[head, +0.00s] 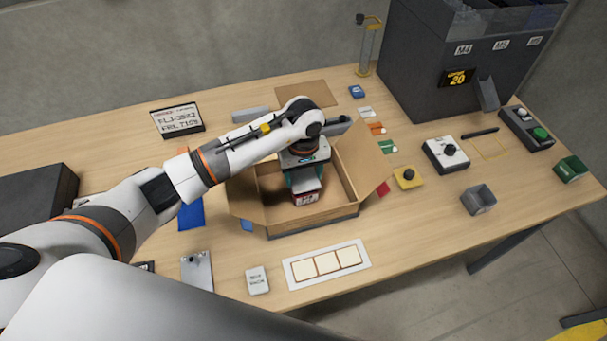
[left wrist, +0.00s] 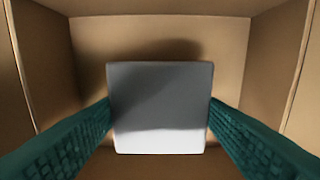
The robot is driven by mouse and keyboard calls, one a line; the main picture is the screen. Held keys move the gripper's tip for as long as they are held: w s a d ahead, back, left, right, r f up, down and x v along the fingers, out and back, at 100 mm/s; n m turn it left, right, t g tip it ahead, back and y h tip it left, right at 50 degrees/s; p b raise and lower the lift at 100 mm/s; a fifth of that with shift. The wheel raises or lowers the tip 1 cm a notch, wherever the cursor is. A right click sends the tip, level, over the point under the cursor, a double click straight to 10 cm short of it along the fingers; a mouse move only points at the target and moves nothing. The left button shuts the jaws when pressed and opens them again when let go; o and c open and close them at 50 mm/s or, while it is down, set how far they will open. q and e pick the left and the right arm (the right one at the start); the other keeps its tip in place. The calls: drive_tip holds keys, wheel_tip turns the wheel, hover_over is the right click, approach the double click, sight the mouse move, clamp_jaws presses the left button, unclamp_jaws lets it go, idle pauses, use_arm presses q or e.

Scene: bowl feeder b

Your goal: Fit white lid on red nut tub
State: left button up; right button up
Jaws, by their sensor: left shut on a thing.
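My left gripper (head: 304,180), with green fingers, points down inside an open cardboard box (head: 265,217). It is shut on the red nut tub (head: 306,199), whose red side with a pale label shows below the fingers in the head view. In the left wrist view a plain white square lid (left wrist: 160,108), partly in shadow, lies between the two fingers and covers the tub from above. How closely the lid sits on the tub cannot be told. Whether the tub touches the box floor is also unclear. My right gripper is not in view.
Box flaps stand spread outward. A white tray with three pale squares (head: 328,264) lies in front. A yellow block with a black knob (head: 408,177), a white knob box (head: 446,154) and a grey bin (head: 479,199) stand right. A large dark feeder (head: 420,70) stands behind.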

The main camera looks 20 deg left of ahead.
use_arm(q)
drive_tip(key=shift+f, duration=0.85)
drive_tip(key=o, duration=0.9)
drive_tip(key=shift+o, duration=0.2)
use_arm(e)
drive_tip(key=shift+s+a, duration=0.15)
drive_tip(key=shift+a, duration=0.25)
